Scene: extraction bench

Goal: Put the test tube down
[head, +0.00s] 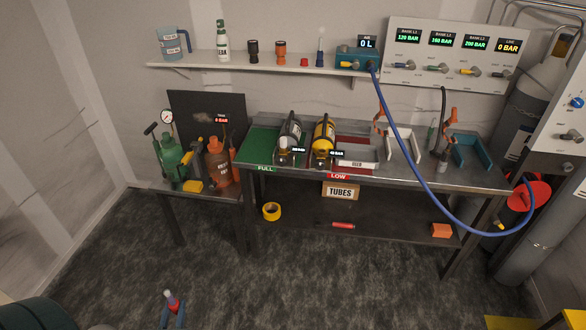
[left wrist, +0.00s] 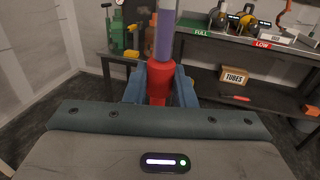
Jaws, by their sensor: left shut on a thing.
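The test tube (head: 169,295) shows at the bottom of the head view, upright, with a red part and a paler section. In the left wrist view the tube (left wrist: 164,38) is purple above a red collar (left wrist: 159,82). My left gripper (head: 173,314) is shut on it. Its blue fingers (left wrist: 158,84) stand on both sides of the red collar. The tube is held over the floor, in front of and well apart from the benches. The tube's top end is cut off in the wrist view. My right gripper is not in view.
The main bench (head: 480,174) holds two cylinders and several brackets, with a TUBES box (head: 340,190) below. A side table (head: 212,193) carries a green pump (head: 170,155) and an orange canister (head: 220,163). A blue hose (head: 420,165) hangs in front at right. The carpet ahead is clear.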

